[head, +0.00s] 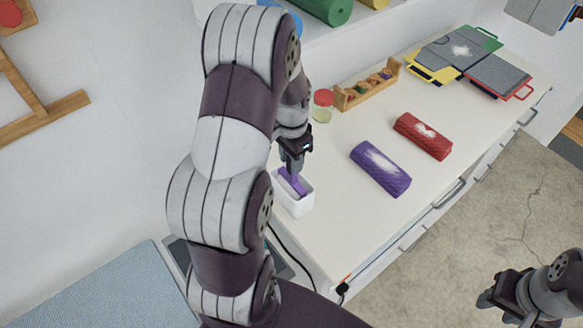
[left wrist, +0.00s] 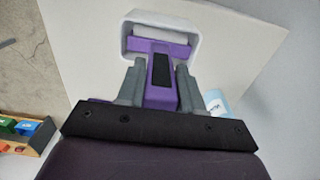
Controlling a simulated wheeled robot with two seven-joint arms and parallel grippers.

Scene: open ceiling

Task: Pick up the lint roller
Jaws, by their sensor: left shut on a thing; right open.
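The lint roller (head: 291,180) has a purple handle and stands in a white holder (head: 297,204) on the white counter. In the left wrist view the lint roller (left wrist: 160,92) shows its purple handle with a black grip and a whitish roll inside the white holder (left wrist: 130,42). My left gripper (head: 295,160) is above the holder, with its fingers closed on the two sides of the handle. The fingers also show in the left wrist view (left wrist: 160,85). My right gripper (head: 497,300) is open and empty at the lower right, over the floor, away from the counter.
A purple case (head: 380,168) and a red case (head: 423,136) lie on the counter (head: 345,220) to the right. A wooden rack (head: 367,88) of small items stands behind. Coloured boards (head: 455,55) lie at the far end. A dark cable (head: 300,262) runs near the front edge.

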